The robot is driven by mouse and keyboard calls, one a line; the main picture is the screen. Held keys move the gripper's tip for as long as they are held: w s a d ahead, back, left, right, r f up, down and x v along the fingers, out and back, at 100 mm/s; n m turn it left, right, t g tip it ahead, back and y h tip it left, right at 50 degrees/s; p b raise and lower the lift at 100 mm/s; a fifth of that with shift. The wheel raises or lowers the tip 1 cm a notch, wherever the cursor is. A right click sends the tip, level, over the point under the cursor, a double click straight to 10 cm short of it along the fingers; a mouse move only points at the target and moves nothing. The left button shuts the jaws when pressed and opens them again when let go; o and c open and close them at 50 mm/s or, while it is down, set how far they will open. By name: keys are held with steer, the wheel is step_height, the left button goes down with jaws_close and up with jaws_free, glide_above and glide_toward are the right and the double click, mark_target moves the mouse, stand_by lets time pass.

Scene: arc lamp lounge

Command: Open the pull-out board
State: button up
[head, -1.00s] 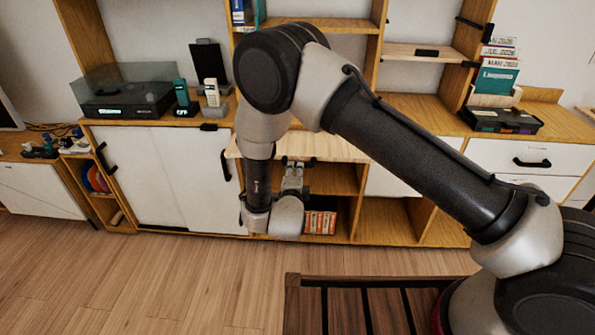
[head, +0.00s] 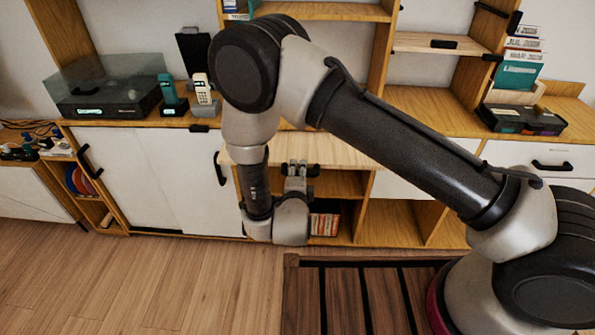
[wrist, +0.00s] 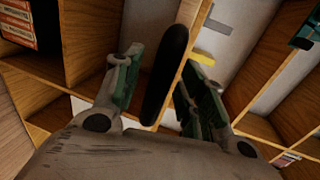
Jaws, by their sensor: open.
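The pale wooden pull-out board (head: 335,149) lies flat below the cabinet top in the head view, above open shelves, and juts out in front. My arm hides part of it. My gripper (head: 299,168) is at its front edge. In the wrist view, a black bar handle (wrist: 166,75) lies between the two spread fingers of my gripper (wrist: 158,80). I see gaps beside the handle, so the fingers are around it but not closed on it.
White sliding doors (head: 155,175) are left of the board, with a black handle (head: 220,168) near its left end. White drawers (head: 545,160) are at the right. A slatted dark wooden table (head: 350,295) stands in front, below my arm. Floor at the left (head: 130,285) is clear.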

steer(key=shift+c, duration=0.2)
jaws_close()
steer(key=v, duration=0.4)
steer(key=shift+s+f, duration=0.1)
steer(key=shift+f, duration=0.3)
steer(key=shift+o, duration=0.2)
jaws_free()
